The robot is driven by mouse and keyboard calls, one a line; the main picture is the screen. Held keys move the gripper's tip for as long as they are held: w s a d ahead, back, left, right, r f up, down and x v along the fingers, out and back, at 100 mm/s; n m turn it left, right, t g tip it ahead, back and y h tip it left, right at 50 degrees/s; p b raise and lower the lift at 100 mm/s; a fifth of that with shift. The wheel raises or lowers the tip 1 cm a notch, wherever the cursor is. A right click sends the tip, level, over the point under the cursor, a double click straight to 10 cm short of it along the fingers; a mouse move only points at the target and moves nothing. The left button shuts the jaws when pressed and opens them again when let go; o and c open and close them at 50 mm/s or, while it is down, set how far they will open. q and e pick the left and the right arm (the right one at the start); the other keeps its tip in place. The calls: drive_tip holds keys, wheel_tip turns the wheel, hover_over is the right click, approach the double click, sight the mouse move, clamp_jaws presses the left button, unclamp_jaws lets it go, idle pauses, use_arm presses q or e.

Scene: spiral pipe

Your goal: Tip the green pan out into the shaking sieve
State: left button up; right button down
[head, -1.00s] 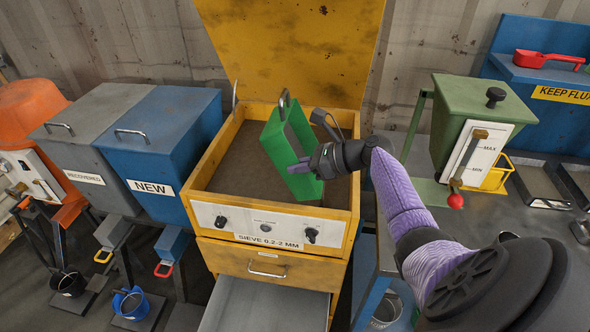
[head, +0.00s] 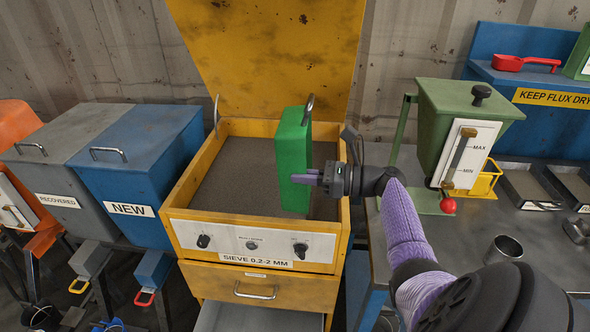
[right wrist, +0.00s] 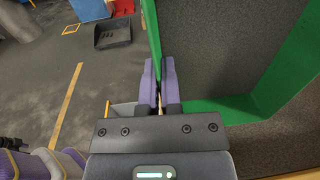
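The green pan (head: 294,165) is tipped up on its side above the shaking sieve (head: 187,204), a yellow box with a brown-grey bed (head: 235,180) and a raised yellow lid. The pan's green underside faces left, and its open side is turned away. My right gripper (head: 308,178) reaches in from the right, over the sieve's right wall. In the right wrist view its purple fingers (right wrist: 159,85) are shut on the pan's thin green wall (right wrist: 152,35). I cannot tell whether material remains in the pan. My left gripper is out of view.
A blue NEW bin (head: 140,165) and a grey RECOVERED bin (head: 65,165) stand left of the sieve. A green hopper (head: 440,130) stands on the bench at the right, with a metal cup (head: 503,250) in front. A red scoop (head: 508,62) lies on the blue shelf.

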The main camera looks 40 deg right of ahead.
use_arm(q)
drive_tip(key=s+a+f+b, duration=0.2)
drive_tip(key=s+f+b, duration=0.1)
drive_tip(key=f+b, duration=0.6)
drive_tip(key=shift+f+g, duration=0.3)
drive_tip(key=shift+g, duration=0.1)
use_arm(e)
drive_tip(key=s+d+f+t+y, duration=0.2)
drive_tip(key=s+d+t+y, duration=0.2)
drive_tip(key=s+t, duration=0.2)
drive_tip(key=shift+d+m+t, duration=0.35)
drive_tip(key=shift+m+t, duration=0.05)
drive_tip(key=shift+t, duration=0.3)
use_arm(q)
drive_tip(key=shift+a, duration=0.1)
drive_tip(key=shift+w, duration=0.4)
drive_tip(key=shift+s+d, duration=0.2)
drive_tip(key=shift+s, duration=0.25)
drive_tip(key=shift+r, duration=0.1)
use_arm(e)
drive_tip(key=shift+r, duration=0.1)
